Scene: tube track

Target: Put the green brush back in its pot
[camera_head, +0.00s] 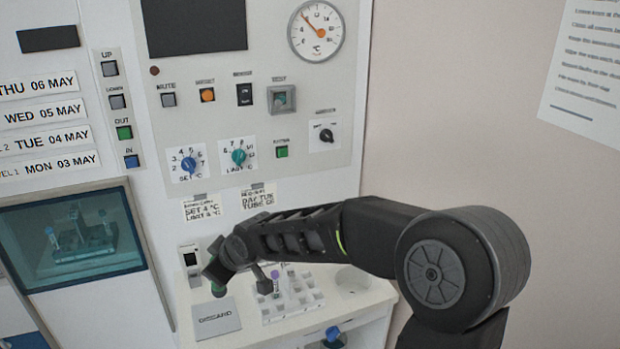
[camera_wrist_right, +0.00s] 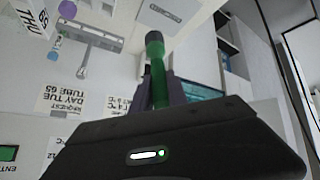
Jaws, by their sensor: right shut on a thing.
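My right gripper (camera_head: 222,268) is shut on the green brush (camera_head: 218,290), whose green end shows below the jaws, above the left part of the white counter near the "DISCARD" plate. A round white opening (camera_head: 352,280) at the counter's right may be the pot; I cannot tell for sure, as my arm partly covers the area. My left gripper is in no view.
A white tube rack (camera_head: 292,300) with a purple-capped tube (camera_head: 275,275) stands mid-counter. The DISCARD plate (camera_head: 216,318) lies to its left. A blue-topped item (camera_head: 333,334) is below the counter. The panel wall with knobs (camera_head: 239,156) rises behind. A glass window (camera_head: 75,235) is at left.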

